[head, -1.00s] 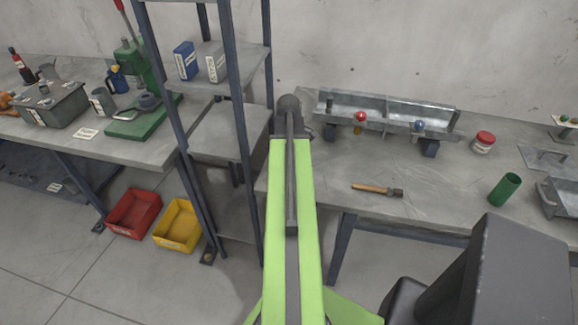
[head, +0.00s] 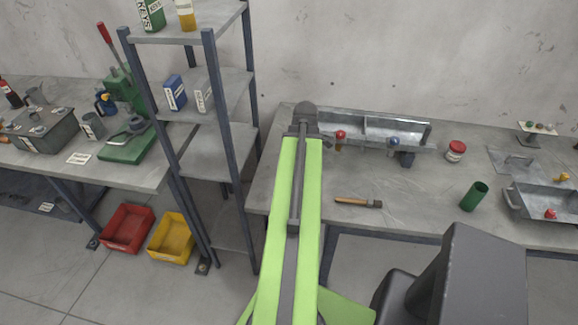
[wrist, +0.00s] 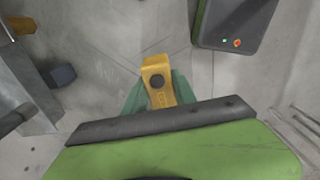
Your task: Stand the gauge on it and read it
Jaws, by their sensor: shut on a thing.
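My gripper (wrist: 159,92) shows in the wrist view, with teal fingers shut on a yellow piece (wrist: 154,65) that has a dark round knob. I cannot tell whether this piece is the gauge. It is tilted slightly in the jaws, above a grey surface. In the head view my green arm hides the jaws and the held piece. A long grey metal trough (head: 393,128) stands on the bench at the back, right of my arm's far end, with a red knob (head: 340,134) and a blue knob (head: 393,141) at its front. No dial or reading is legible.
A dark box (wrist: 235,22) with small green and orange spots is at the wrist view's upper right. A hammer (head: 357,202), green cup (head: 473,196) and red-lidded jar (head: 456,151) are on the right bench. A shelf rack (head: 222,150) stands left of my arm.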

